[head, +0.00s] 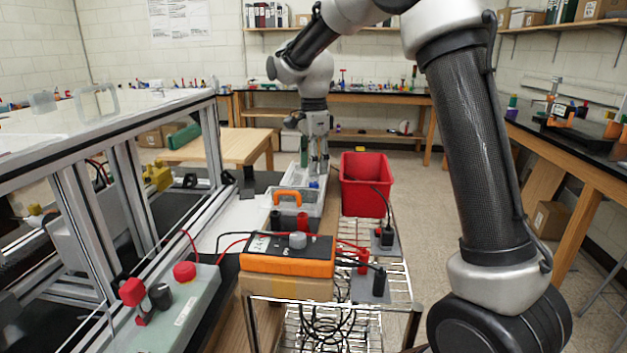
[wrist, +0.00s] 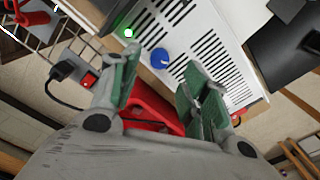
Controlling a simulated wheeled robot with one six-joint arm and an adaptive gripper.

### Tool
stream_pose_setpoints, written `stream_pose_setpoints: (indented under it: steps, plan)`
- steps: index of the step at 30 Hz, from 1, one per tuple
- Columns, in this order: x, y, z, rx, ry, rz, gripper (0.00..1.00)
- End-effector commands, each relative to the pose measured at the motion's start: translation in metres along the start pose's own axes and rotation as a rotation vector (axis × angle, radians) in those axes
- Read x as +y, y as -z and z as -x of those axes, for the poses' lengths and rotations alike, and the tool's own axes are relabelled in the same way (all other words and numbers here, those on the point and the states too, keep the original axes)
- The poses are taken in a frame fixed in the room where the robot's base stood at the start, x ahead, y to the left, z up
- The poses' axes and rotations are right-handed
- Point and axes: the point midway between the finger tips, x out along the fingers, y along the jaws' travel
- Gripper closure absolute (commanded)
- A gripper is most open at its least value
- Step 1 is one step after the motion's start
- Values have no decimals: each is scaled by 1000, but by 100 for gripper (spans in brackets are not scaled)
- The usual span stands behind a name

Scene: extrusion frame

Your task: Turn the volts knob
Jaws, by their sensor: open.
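A blue round knob (wrist: 160,58) with a white mark sits on a white slotted box (wrist: 205,35) in the wrist view, near a glowing green light (wrist: 128,33). No label is readable, so I cannot confirm it is the volts knob. A small blue spot (head: 313,184), likely this knob, shows below my gripper in the head view. My gripper (wrist: 162,78) is open, its green-padded fingers apart on either side of the knob's line. The knob appears just beyond the fingertips, with nothing between them. In the head view my gripper (head: 318,170) points down over the box.
A red bin (head: 366,182) stands right of the box. Nearer are an orange handle (head: 288,196) and an orange meter (head: 285,262) with a grey knob (head: 297,240) and cables. The extrusion frame (head: 105,125) stands left. Floor is open beyond the bin.

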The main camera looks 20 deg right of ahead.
Motion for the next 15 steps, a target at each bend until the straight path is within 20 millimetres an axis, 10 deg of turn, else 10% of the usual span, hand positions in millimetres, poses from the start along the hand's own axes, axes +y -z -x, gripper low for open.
stream_pose_setpoints:
  steps: [15]
  plan:
    - [0, 0, -52, 0, 0, 2, 54]
